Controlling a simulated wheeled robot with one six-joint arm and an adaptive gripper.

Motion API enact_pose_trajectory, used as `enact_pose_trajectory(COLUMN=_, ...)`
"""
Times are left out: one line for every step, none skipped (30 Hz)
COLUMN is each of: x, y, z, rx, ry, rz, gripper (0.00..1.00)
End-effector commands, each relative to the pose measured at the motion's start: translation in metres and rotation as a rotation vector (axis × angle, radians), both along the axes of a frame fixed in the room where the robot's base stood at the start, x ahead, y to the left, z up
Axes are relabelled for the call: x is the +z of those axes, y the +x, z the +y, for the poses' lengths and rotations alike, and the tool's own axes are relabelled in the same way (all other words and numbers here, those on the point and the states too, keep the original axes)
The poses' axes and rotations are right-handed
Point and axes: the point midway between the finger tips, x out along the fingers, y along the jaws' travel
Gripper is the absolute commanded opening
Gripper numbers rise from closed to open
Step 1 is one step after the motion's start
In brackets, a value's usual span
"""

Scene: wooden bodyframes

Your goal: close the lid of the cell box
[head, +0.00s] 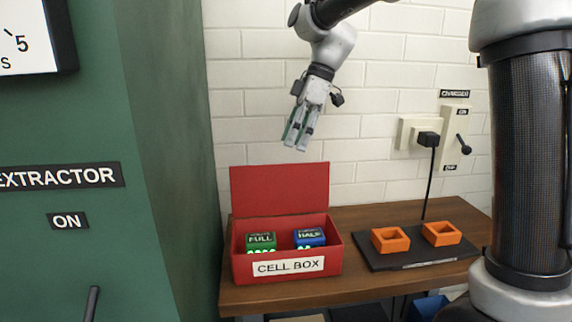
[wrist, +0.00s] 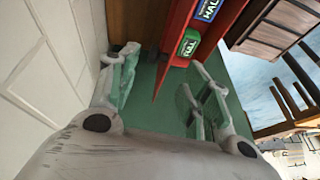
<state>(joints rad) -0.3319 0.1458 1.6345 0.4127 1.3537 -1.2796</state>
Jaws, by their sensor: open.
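The red cell box (head: 334,262) stands on the wooden table. Its red lid (head: 280,188) stands upright at the back, so the box is open. A green cell marked FULL (head: 260,241) and a blue cell marked HALF (head: 309,238) sit inside. My gripper (head: 297,143) is open and empty, pointing down in the air above the lid's top edge, near the brick wall. In the wrist view, the red lid (wrist: 179,50) shows between and beyond the spread fingers, with the green cell (wrist: 188,43) and blue cell (wrist: 207,9) past it.
A black charger tray (head: 405,263) with two empty orange holders (head: 390,240) lies right of the box. A cable runs up to a wall plug (head: 428,139) beside a switch (head: 461,144). The green extractor (head: 165,160) stands close on the left.

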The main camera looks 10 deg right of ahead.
Motion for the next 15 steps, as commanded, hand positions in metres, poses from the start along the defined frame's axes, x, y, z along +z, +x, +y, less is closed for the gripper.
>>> enact_pose_trajectory(x=-0.002, y=0.002, z=0.005, rx=0.020, ry=0.005, rz=0.001, gripper=0.48)
enact_pose_trajectory(x=-0.004, y=0.002, z=0.007, rx=0.027, ry=0.007, rz=0.002, gripper=0.48)
enact_pose_trajectory(x=-0.007, y=0.002, z=0.009, rx=0.031, ry=0.009, rz=0.001, gripper=0.48)
enact_pose_trajectory(x=-0.010, y=0.002, z=0.010, rx=0.032, ry=0.009, rz=0.001, gripper=0.48)
enact_pose_trajectory(x=-0.014, y=0.001, z=0.012, rx=0.032, ry=0.009, rz=0.001, gripper=0.48)
enact_pose_trajectory(x=-0.020, y=0.000, z=0.014, rx=0.031, ry=0.009, rz=0.002, gripper=0.48)
enact_pose_trajectory(x=-0.025, y=-0.001, z=0.016, rx=0.031, ry=0.008, rz=0.002, gripper=0.48)
enact_pose_trajectory(x=-0.029, y=-0.001, z=0.018, rx=0.031, ry=0.008, rz=0.002, gripper=0.48)
enact_pose_trajectory(x=-0.036, y=-0.002, z=0.020, rx=0.030, ry=0.008, rz=0.002, gripper=0.48)
enact_pose_trajectory(x=-0.041, y=-0.003, z=0.022, rx=0.031, ry=0.007, rz=0.002, gripper=0.48)
enact_pose_trajectory(x=-0.046, y=-0.003, z=0.024, rx=0.029, ry=0.007, rz=0.002, gripper=0.48)
enact_pose_trajectory(x=-0.052, y=-0.004, z=0.026, rx=0.030, ry=0.007, rz=0.003, gripper=0.48)
enact_pose_trajectory(x=-0.056, y=-0.004, z=0.028, rx=0.029, ry=0.007, rz=0.002, gripper=0.48)
enact_pose_trajectory(x=-0.059, y=-0.004, z=0.030, rx=0.030, ry=0.007, rz=0.000, gripper=0.48)
enact_pose_trajectory(x=-0.063, y=-0.005, z=0.031, rx=0.030, ry=0.007, rz=0.000, gripper=0.48)
